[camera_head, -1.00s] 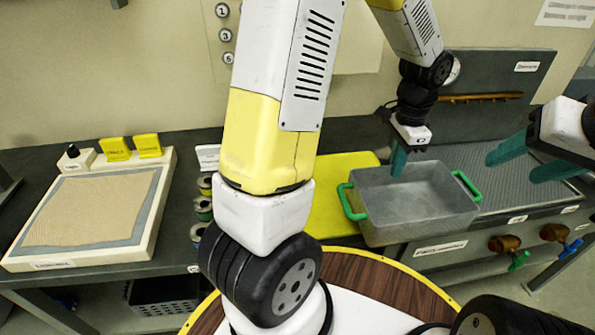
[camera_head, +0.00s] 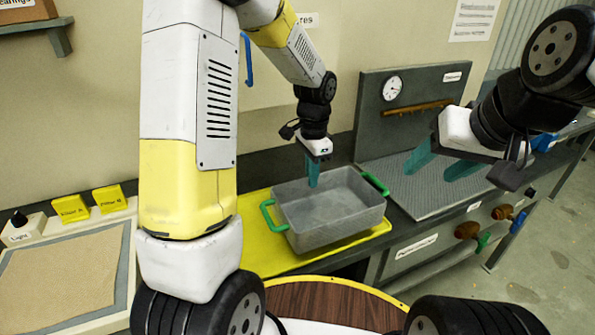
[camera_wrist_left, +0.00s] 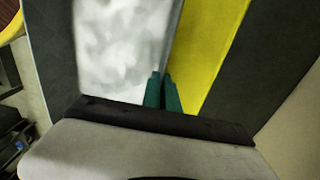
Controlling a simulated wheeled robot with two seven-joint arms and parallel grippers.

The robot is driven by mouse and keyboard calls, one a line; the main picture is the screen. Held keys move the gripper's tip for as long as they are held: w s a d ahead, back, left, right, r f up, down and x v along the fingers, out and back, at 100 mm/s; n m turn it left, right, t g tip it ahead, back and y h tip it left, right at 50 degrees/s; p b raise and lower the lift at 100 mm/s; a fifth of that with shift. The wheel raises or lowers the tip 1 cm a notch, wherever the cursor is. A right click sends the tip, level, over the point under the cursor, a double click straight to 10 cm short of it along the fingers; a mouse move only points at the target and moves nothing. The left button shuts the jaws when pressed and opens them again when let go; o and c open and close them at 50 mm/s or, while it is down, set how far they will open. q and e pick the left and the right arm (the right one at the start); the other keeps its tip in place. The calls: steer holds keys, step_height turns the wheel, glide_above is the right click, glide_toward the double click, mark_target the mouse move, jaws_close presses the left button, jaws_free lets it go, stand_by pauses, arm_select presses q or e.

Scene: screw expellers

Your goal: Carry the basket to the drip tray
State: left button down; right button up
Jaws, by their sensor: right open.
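The basket (camera_head: 338,226) is a grey open box with green handles. It sits over the yellow tray (camera_head: 259,254), which appears to be the drip tray; yellow shows at its left, front and right. I cannot tell whether the basket rests on it or hangs just above. My left gripper (camera_head: 312,172) reaches down at the basket's far wall. In the left wrist view its two teal fingers (camera_wrist_left: 162,92) are close together on the basket wall (camera_wrist_left: 166,60), with yellow beyond. My right gripper (camera_head: 442,163) is open and empty, right of the basket.
A grey ribbed surface (camera_head: 400,182) with a gauge panel (camera_head: 415,85) behind it lies to the right. Valves (camera_head: 467,230) stick out at its front. A framed cloth panel (camera_head: 60,280) and yellow blocks (camera_head: 70,208) are at left. A wooden round surface (camera_head: 325,302) is in front.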

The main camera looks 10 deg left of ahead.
arm_select(q)
steer(key=shift+w+a+f, duration=0.55)
steer(key=shift+a+f, duration=0.15)
steer(key=shift+a, duration=0.45)
steer(key=shift+w+a+f, duration=0.55)
steer(key=shift+a+f, duration=0.15)
steer(key=shift+a, duration=0.5)
steer(key=shift+w+a+f, duration=0.55)
steer(key=shift+a+f, duration=0.15)
steer(key=shift+a, duration=0.45)
steer(key=shift+f, duration=0.2)
steer(key=c, duration=1.6)
jaws_free()
steer(key=shift+c, duration=0.2)
